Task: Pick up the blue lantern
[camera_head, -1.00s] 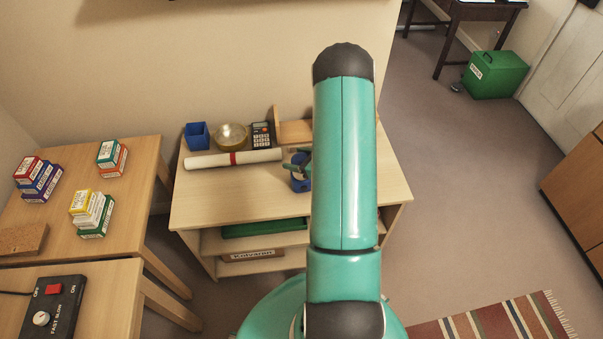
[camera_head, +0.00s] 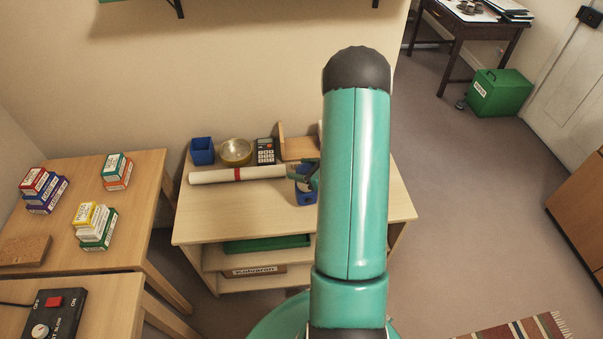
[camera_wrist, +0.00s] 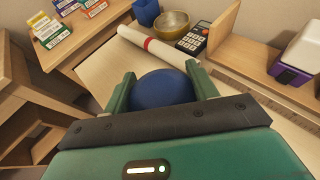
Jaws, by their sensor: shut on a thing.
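The blue lantern (camera_wrist: 162,89) sits between the two fingers of my gripper (camera_wrist: 163,90) in the wrist view; only its rounded blue top shows there. The fingers are shut on it. In the head view the blue lantern (camera_head: 305,198) shows partly, above the right part of the wooden table (camera_head: 240,225), with a finger of my gripper (camera_head: 308,180) beside it. My arm hides the rest. I cannot tell for sure whether its base touches the table top.
A white paper roll with a red band (camera_head: 220,175), a blue cup (camera_head: 202,151), a gold bowl (camera_head: 235,151), a calculator (camera_head: 265,150) and a wooden bookend (camera_head: 298,150) stand behind. A white and purple object (camera_wrist: 297,62) is at the right. The table's front left is clear.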

